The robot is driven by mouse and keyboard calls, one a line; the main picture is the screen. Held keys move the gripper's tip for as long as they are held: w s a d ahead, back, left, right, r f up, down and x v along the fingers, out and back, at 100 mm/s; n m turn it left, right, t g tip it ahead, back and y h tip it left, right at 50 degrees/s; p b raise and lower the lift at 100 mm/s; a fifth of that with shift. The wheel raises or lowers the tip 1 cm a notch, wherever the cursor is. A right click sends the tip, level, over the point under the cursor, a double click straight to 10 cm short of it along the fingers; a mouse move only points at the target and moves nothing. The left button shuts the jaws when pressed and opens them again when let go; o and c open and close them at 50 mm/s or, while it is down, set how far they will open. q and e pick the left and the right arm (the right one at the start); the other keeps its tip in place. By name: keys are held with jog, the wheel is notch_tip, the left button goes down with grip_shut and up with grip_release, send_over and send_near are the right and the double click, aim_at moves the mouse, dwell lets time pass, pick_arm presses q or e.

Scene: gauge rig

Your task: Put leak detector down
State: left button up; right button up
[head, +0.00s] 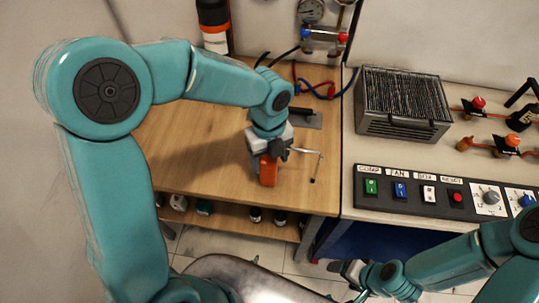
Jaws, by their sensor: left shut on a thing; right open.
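The leak detector (268,173) is orange, with a thin bent probe (309,152) that reaches out to the right and ends in a dark tip. My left gripper (268,146) is shut on its upper part and holds it upright over the front right part of the wooden table (205,160). I cannot tell whether its lower end touches the table top. My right gripper (346,270) is open and empty, low in front of the control bench.
The control bench (350,190) on the right carries a finned unit (402,125), a switch panel (440,213) and red-handled valves (479,103). A dark flat item (305,118) and hoses lie behind the detector. A cylinder (214,25) and gauges (311,11) are at the back. The table's left middle is clear.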

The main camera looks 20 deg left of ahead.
pick_arm(q)
jog(key=shift+f, duration=0.15)
jog(key=o, duration=1.7)
jog(key=shift+o, duration=0.2)
notch_tip(320, 180, up, 12)
jog(key=shift+w+a+r, duration=0.2)
jog(key=shift+w+r, duration=0.05)
jog(key=shift+s+f, duration=0.1)
